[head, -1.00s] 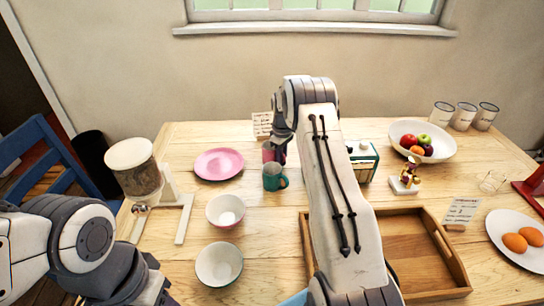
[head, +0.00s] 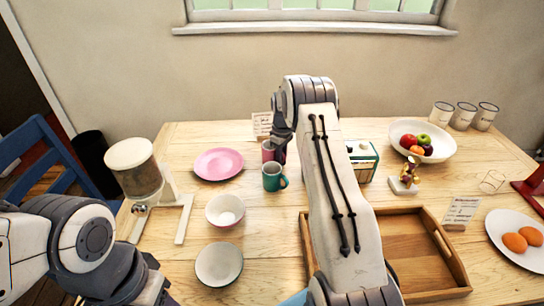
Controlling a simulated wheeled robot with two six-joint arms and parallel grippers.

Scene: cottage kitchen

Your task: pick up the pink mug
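The pink mug (head: 268,151) stands in the middle of the table's far part, just behind the teal mug (head: 272,179). Its right side and part of its body are hidden by my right gripper (head: 279,152), which reaches down beside it from the right. The fingertips are mostly hidden, so I cannot tell whether they are open or closed on the mug. My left gripper (head: 150,288) is low at the left by the table's front edge, away from both mugs; its fingers are not clear.
A pink plate (head: 219,163) and two bowls (head: 225,210) (head: 219,263) lie left of the mugs. A cereal dispenser (head: 135,170) stands further left. A green radio (head: 363,162) and wooden tray (head: 445,268) are right of my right arm. A card (head: 262,124) stands behind.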

